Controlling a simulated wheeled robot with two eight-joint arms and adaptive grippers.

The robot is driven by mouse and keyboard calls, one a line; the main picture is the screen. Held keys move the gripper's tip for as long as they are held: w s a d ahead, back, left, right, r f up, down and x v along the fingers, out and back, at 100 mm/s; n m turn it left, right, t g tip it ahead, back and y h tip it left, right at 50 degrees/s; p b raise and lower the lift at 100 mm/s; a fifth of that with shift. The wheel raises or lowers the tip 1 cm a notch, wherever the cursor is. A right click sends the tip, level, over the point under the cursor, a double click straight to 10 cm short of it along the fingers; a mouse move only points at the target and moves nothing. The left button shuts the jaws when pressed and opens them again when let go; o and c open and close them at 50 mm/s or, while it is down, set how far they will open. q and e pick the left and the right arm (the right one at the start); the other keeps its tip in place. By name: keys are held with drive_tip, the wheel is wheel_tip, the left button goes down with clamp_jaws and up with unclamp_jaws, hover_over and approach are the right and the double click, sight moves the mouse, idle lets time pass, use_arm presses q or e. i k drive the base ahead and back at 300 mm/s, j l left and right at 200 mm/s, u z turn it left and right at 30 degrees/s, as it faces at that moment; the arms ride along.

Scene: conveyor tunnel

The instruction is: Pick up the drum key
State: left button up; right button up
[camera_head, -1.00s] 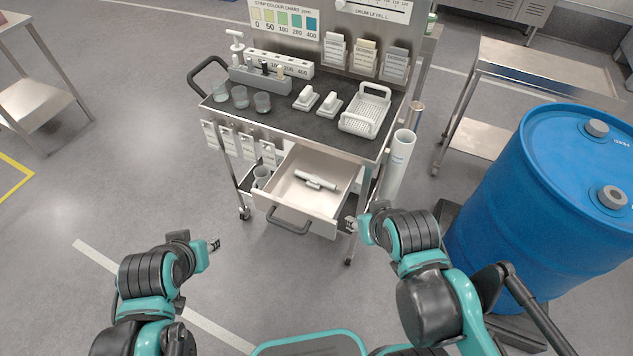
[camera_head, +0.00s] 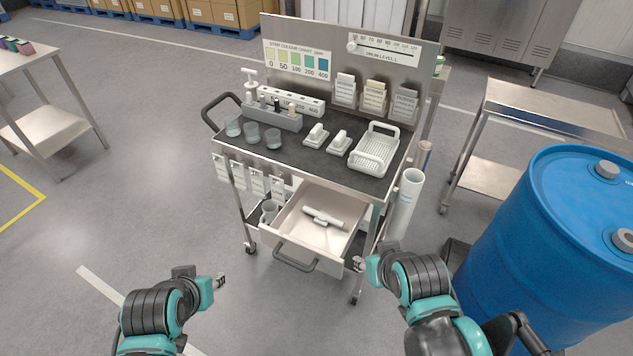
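A white T-shaped tool (camera_head: 323,217), which looks like the drum key, lies flat in the open drawer (camera_head: 287,238) of the cart. My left gripper (camera_head: 221,281) is in front of the cart, to the left of the drawer and apart from it. My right gripper (camera_head: 358,263) is by the drawer's front right corner; I cannot tell whether it touches the cart. Neither gripper is at the tool. Both gripper tips are too small to tell whether they are open or shut.
The cart top (camera_head: 291,152) bears several cups, a white basket (camera_head: 374,150) and small white blocks. A blue drum (camera_head: 560,260) stands close to my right arm. A white tube (camera_head: 404,205) stands at the cart's right side.

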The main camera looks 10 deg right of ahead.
sight(322, 219)
drive_tip(key=z, duration=0.35)
drive_tip(key=i+j+z, duration=0.15)
drive_tip(key=j+z, duration=0.15)
drive_tip(key=i+j+z, duration=0.1)
drive_tip(key=j+z, duration=0.15)
drive_tip(key=j, duration=0.25)
drive_tip(key=j+z, duration=0.3)
drive_tip(key=j, duration=1)
drive_tip(key=i+j+z, duration=0.1)
drive_tip(key=j, duration=0.7)
